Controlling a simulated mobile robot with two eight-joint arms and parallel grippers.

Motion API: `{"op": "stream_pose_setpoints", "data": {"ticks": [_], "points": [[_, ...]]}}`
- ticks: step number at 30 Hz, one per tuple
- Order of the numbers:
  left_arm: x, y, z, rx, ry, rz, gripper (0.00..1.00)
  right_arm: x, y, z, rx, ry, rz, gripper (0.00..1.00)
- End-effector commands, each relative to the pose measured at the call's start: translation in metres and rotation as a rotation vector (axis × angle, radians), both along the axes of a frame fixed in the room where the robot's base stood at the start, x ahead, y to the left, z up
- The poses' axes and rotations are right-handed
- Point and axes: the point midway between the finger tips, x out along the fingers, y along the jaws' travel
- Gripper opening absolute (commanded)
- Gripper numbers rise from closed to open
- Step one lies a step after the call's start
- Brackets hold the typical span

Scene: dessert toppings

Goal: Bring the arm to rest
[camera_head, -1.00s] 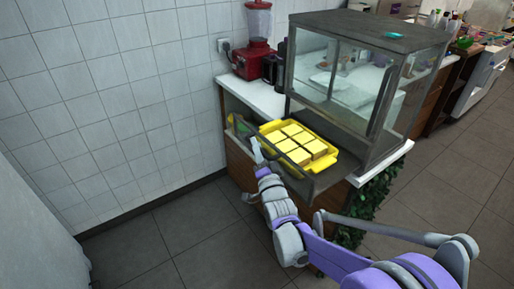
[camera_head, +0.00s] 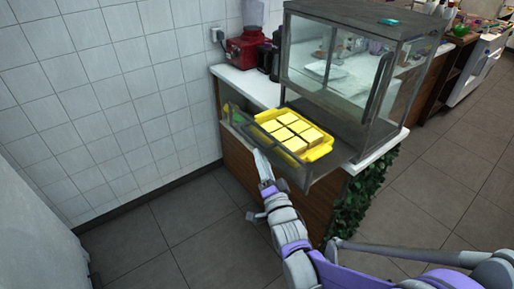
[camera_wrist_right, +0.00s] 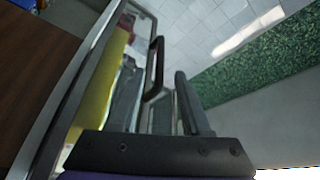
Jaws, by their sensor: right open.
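My right gripper (camera_head: 261,163) reaches in from the lower right and is just outside the near left edge of the display case's pulled-out glass front. It is open and empty; in the right wrist view its two dark fingers (camera_wrist_right: 178,112) stand apart with nothing between them. My right arm (camera_head: 288,225) is stretched out low in front of the counter. A yellow tray (camera_head: 318,154) with several square yellow cake pieces sits in the pulled-out part of the display case. My left gripper is out of view.
The glass display case (camera_head: 350,75) stands on a white counter (camera_head: 245,84). Its black handle (camera_wrist_right: 154,68) shows close to the fingers in the wrist view. A red blender (camera_head: 247,50) stands behind. Greenery (camera_head: 362,195) hangs on the counter side. Open tiled floor (camera_head: 190,235) lies in front.

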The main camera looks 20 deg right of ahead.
Motion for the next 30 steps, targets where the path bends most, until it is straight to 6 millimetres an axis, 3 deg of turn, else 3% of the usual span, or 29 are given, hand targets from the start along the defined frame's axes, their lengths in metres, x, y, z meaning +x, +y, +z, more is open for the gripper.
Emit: {"op": "stream_pose_setpoints", "data": {"ticks": [6, 22, 26, 30], "points": [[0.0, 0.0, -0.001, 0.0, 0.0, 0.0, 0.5, -0.016, 0.0, -0.003, 0.0, 0.0, 0.0, 0.47], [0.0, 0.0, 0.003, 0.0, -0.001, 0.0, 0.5, -0.017, 0.0, -0.002, -0.016, 0.022, -0.004, 0.47], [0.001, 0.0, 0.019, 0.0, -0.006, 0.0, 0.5, -0.028, 0.0, 0.004, -0.12, 0.155, -0.016, 0.47], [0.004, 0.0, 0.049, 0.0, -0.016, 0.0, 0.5, -0.063, -0.001, 0.002, -0.345, 0.432, 0.002, 0.47]]}}
